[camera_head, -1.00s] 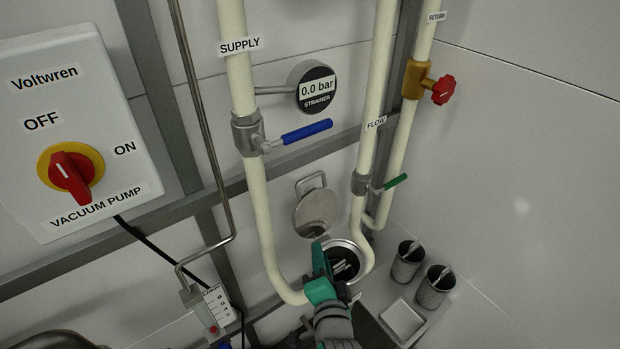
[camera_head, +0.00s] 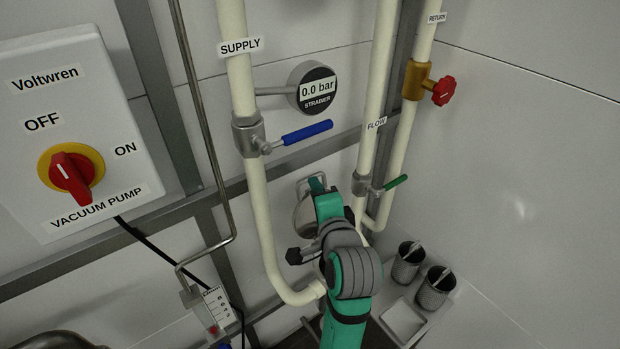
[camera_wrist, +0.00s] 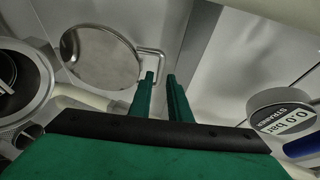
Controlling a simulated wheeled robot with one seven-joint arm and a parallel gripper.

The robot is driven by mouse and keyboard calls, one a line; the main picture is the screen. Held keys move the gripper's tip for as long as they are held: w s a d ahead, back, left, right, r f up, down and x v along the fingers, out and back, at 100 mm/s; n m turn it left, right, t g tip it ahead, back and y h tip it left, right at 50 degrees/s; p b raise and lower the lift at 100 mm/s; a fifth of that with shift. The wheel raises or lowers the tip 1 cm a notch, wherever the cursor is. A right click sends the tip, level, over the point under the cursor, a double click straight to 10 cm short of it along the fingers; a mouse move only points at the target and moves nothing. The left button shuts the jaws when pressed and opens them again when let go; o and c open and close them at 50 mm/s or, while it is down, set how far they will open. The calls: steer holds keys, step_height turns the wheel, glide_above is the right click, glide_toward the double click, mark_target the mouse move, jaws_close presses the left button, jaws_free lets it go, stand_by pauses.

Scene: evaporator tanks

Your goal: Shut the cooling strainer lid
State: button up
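The strainer lid is a round steel disc (camera_wrist: 101,57) with a wire loop handle (camera_wrist: 152,66). It stands open, swung up away from the strainer body (camera_wrist: 22,85), whose round mouth shows at the left of the wrist view. In the head view, my arm covers most of the lid (camera_head: 302,218) and hides the strainer mouth. My gripper (camera_wrist: 161,78) has its two green fingers apart, with a gap between them, and the tips are at the outer end of the lid's handle. In the head view, my gripper (camera_head: 317,186) overlaps the handle. I cannot tell whether the fingers touch it.
The supply pipe (camera_head: 258,205) and flow pipe (camera_head: 370,110) flank my arm. The blue-handled valve (camera_head: 306,132) and strainer gauge (camera_head: 313,88) are above. Two mesh baskets (camera_head: 433,289) and a white tray (camera_head: 403,322) stand at lower right.

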steer(key=x, duration=0.6)
steer(key=shift+w+a, duration=0.1)
steer(key=shift+w, duration=0.2)
steer(key=shift+c, duration=0.7)
jaws_close()
